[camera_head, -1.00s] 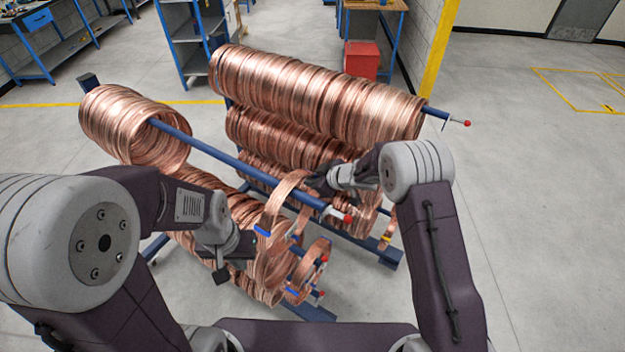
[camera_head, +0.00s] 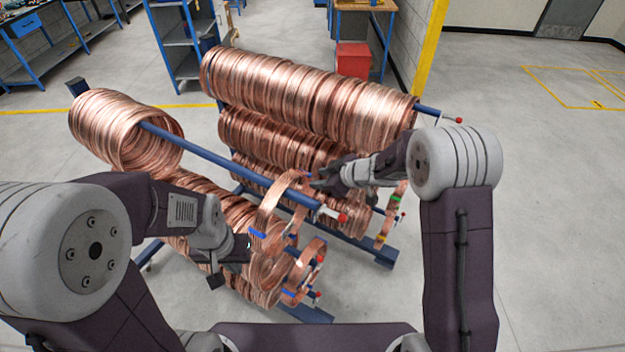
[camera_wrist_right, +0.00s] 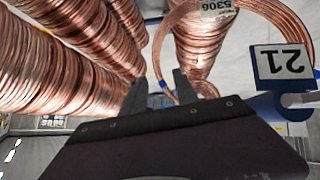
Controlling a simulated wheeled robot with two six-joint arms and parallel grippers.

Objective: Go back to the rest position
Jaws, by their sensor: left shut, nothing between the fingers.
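A copper coil (camera_head: 268,203) with blue tape hangs near the front end of the upper-left rod (camera_head: 225,163); a coil labelled 5306 (camera_wrist_right: 290,25) fills the upper right of the right wrist view. My right gripper (camera_head: 317,180) is just to the right of the hanging coil, between the rack's two sides. Its two dark fingers (camera_wrist_right: 158,88) are apart, and I see no coil held between them. My left gripper (camera_head: 243,249) is shut and empty, low in front of the lower-left coils (camera_head: 205,207); its fingertips are partly hard to make out against the copper.
Large coil stacks (camera_head: 310,100) fill the rack's right side. Red-tipped rod ends (camera_head: 342,217) stick out near my right gripper. A number 21 tag (camera_wrist_right: 282,63) is close in the right wrist view. Bare floor (camera_head: 550,200) lies to the right.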

